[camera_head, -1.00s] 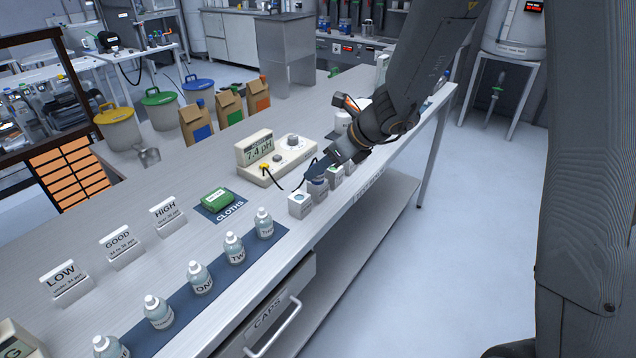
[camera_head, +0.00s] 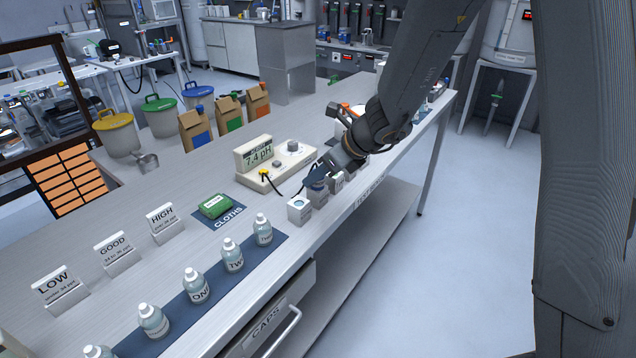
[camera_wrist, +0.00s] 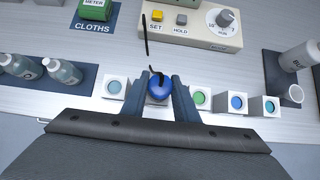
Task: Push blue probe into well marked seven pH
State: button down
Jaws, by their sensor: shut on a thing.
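The blue probe (camera_wrist: 159,89) is between the two fingers of my gripper (camera_wrist: 160,86) in the wrist view, with its round blue top facing the camera. My gripper is shut on it. In the head view my gripper (camera_head: 319,178) is low over the row of small white well blocks at the bench's front edge. One white block (camera_head: 299,209) stands clear to its left, also in the wrist view (camera_wrist: 115,87). The block under the probe is mostly hidden by my fingers. I cannot read its mark or tell how deep the probe sits.
A pH meter (camera_head: 282,168) reading 7.4 stands behind the wells, with a dark cable near my gripper. More wells, with green (camera_wrist: 200,98) and blue (camera_wrist: 237,103) rings, lie to the right. Labelled bottles (camera_head: 233,256) and a green pack (camera_head: 215,205) stand left.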

jog(key=shift+r, duration=0.15)
jog(key=shift+r+p, duration=3.9)
jog(key=shift+p, duration=0.05)
